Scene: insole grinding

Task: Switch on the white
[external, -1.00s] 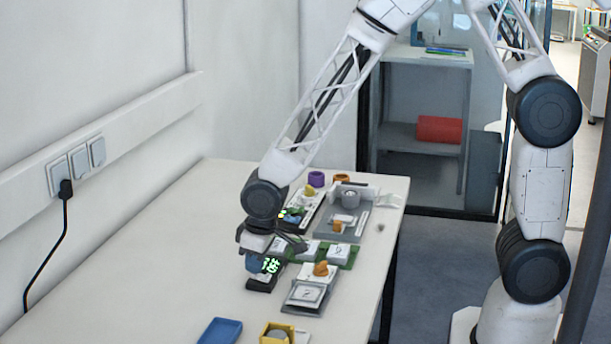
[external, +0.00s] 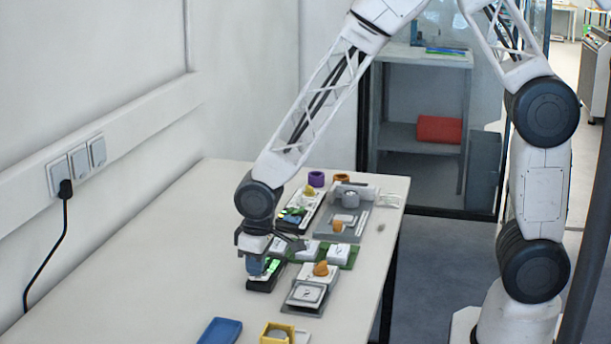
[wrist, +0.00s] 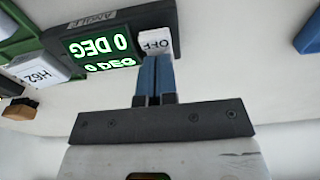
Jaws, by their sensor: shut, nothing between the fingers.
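A black box (wrist: 99,43) with a green lit display carries a white switch (wrist: 156,42) at its right end in the wrist view. The switch is marked OFF, and the display reads 0 DEG on two lines. My gripper (wrist: 155,60) has its blue fingers shut and empty, with the tips right at the near edge of the switch. I cannot tell whether they touch it. In the external view my gripper (external: 255,270) is low over the black box (external: 265,287) and hides part of it, including the switch.
A white block marked H62 (wrist: 34,67) on a green base sits beside the box. A grey scale-like device (external: 308,294), a blue tray (external: 220,331) and a yellow container (external: 277,332) stand nearby. The table's left part is clear.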

